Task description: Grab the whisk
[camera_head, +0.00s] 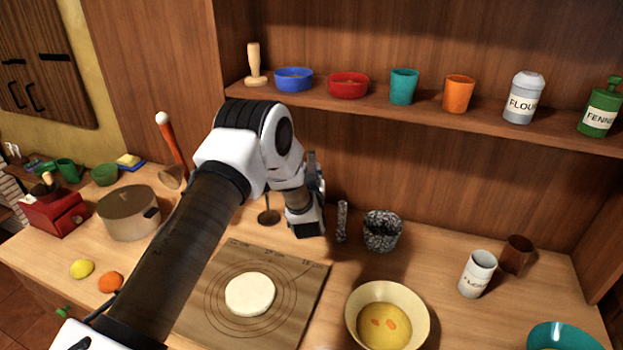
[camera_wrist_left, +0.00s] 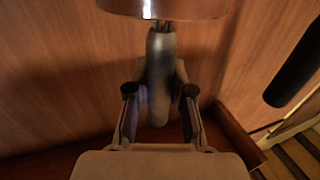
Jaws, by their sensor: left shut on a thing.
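In the left wrist view, my left gripper (camera_wrist_left: 160,93) is shut on the whisk (camera_wrist_left: 161,66), with one finger on each side of its grey handle. Thin wires leave the handle's upper end and run into a brown, rounded shape at the picture's top, which is cut off. In the head view, my left gripper (camera_head: 313,178) is near the back wall, below the shelf. My own wrist hides most of its fingers and the held handle. A dark rounded utensil end (camera_head: 269,216) shows beside my wrist; whether it belongs to the whisk is unclear. My right gripper is not in view.
A marbled mortar (camera_head: 383,231) and pestle (camera_head: 342,221) stand just right of my wrist. A board with dough (camera_head: 250,294) and a cream bowl (camera_head: 414,341) are in front. The shelf (camera_head: 437,112) above holds bowls, cups and jars. A pot (camera_head: 127,216) stands left.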

